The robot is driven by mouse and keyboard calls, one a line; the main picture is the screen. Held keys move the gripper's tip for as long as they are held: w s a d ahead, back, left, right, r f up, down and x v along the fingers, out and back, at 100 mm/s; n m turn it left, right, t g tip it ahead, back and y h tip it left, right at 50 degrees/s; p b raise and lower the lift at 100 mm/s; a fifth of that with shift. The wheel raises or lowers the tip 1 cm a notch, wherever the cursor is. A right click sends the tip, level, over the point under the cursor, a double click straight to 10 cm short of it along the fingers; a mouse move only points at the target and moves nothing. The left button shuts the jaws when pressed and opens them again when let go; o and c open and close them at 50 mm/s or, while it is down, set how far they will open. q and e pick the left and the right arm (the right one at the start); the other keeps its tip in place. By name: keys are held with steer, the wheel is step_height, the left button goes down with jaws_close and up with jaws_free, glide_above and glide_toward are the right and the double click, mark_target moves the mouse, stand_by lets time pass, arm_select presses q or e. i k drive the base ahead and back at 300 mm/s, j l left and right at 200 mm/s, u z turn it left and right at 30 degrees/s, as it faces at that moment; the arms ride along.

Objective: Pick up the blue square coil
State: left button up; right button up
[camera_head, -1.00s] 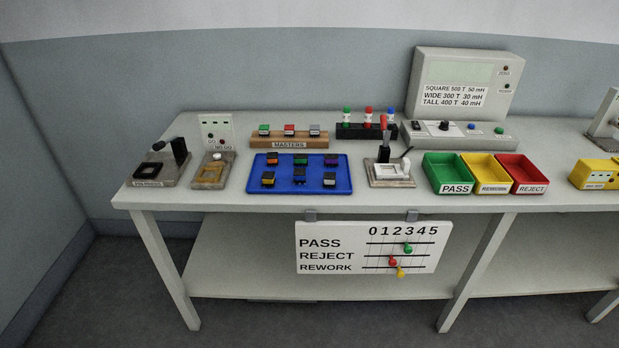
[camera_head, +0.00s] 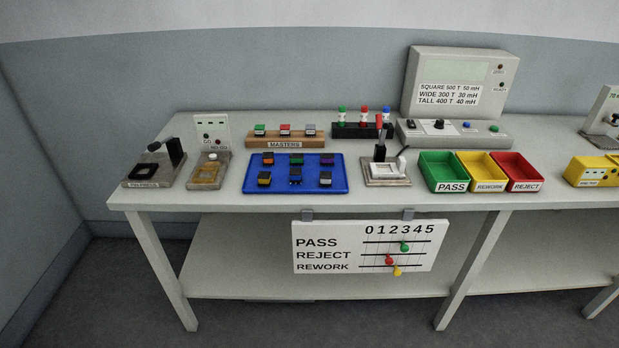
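Several small dark coils with coloured tops sit in two rows on a blue tray (camera_head: 340,188) on the bench. A blue coil (camera_head: 295,175) is in the middle of the front row. It is small in view, and its blue is close to the tray's colour, so its exact shape is hard to tell. An orange-yellow coil (camera_head: 264,179) is to its left and a greyish coil (camera_head: 325,179) to its right. A green-topped coil (camera_head: 296,158) is behind it. Neither of my grippers is in view.
A lever fixture (camera_head: 386,172) stands right of the tray, then green, yellow and red bins (camera_head: 452,186). Left is a gauge fixture (camera_head: 208,172). The masters block (camera_head: 285,142) is behind. A scoreboard (camera_head: 364,246) hangs from the bench's front edge.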

mark_target(295, 174)
steer(key=z, duration=0.4)
steer(key=i+j+z, duration=0.1)
steer(key=j+z, duration=0.25)
steer(key=i+j+z, duration=0.1)
steer(key=z, duration=0.25)
steer(key=j+z, duration=0.4)
steer(key=l, duration=0.1)
